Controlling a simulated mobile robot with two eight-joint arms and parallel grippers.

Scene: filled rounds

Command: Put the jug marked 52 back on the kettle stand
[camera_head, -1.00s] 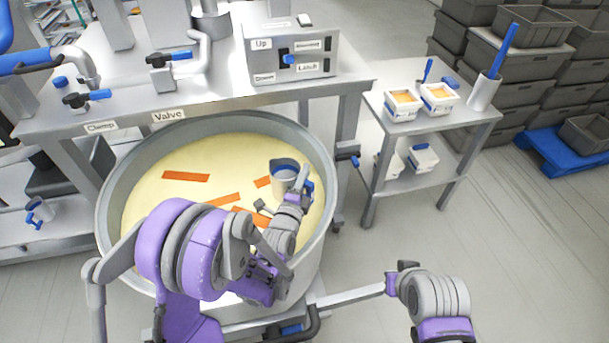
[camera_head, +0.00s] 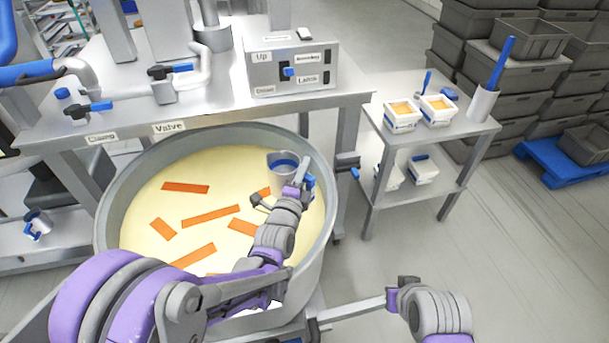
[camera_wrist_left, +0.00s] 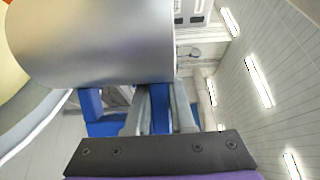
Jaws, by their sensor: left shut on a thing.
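My left gripper (camera_head: 302,187) is shut on the blue handle (camera_wrist_left: 160,112) of a grey metal jug (camera_head: 282,181). The jug looks roughly upright over the right part of a big round kettle (camera_head: 112,235); whether it touches the yellow contents is unclear. In the left wrist view the jug's smooth side (camera_wrist_left: 100,45) fills the upper left. No number is readable on it. My right gripper (camera_head: 392,298) is at lower right, beside a long grey bar; its jaws are unclear. Another grey and blue jug (camera_head: 38,224) sits on the lower shelf at left. I cannot identify the kettle stand with certainty.
Several orange strips (camera_head: 210,215) lie on the yellow contents. A steel table (camera_head: 230,107) with valves and a control box (camera_head: 291,70) stands behind. A side table (camera_head: 450,135) at right holds white tubs and a grey holder (camera_head: 483,104).

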